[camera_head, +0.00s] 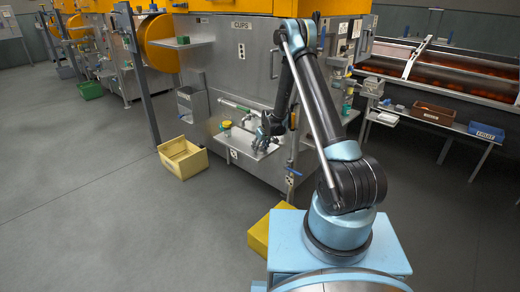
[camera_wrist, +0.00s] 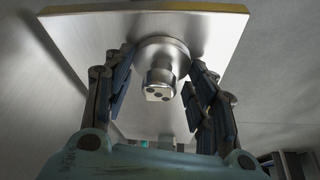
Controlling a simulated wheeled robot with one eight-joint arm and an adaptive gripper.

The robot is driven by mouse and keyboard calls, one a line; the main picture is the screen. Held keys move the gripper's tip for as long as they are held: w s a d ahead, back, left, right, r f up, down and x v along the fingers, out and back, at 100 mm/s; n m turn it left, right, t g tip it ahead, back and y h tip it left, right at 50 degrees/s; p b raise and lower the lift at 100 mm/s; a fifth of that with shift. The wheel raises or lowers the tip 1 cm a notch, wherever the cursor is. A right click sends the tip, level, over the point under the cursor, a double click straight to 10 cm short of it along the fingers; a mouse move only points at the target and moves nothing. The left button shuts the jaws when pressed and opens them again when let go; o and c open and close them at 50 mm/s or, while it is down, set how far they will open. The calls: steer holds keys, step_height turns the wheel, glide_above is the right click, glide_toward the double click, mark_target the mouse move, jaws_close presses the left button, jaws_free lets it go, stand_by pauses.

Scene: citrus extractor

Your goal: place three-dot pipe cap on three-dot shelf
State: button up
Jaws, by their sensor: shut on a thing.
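The pipe cap (camera_wrist: 158,82) is a shiny metal piece with a round flange and a smaller plug, whose end face bears three dark dots. In the wrist view it sits between the two dark fingers of my gripper (camera_wrist: 163,62), which is shut on it. A pale metal plate with a yellow edge (camera_wrist: 85,32) lies behind the cap; I cannot tell if they touch. In the head view my gripper (camera_head: 264,130) is over the right part of a metal shelf (camera_head: 240,146) on the machine's front. A small dotted label (camera_head: 233,153) is on its front edge; its dots are too small to count.
A yellow-topped jar (camera_head: 227,126) and a green-ended tube (camera_head: 234,106) are left of my gripper. A yellow crate (camera_head: 183,158) stands on the floor at left. A bench at right holds a brown bin (camera_head: 432,114) and a blue bin (camera_head: 486,132).

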steer(key=o, duration=1.1)
steer(key=v, duration=1.2)
steer(key=shift+s, duration=0.1)
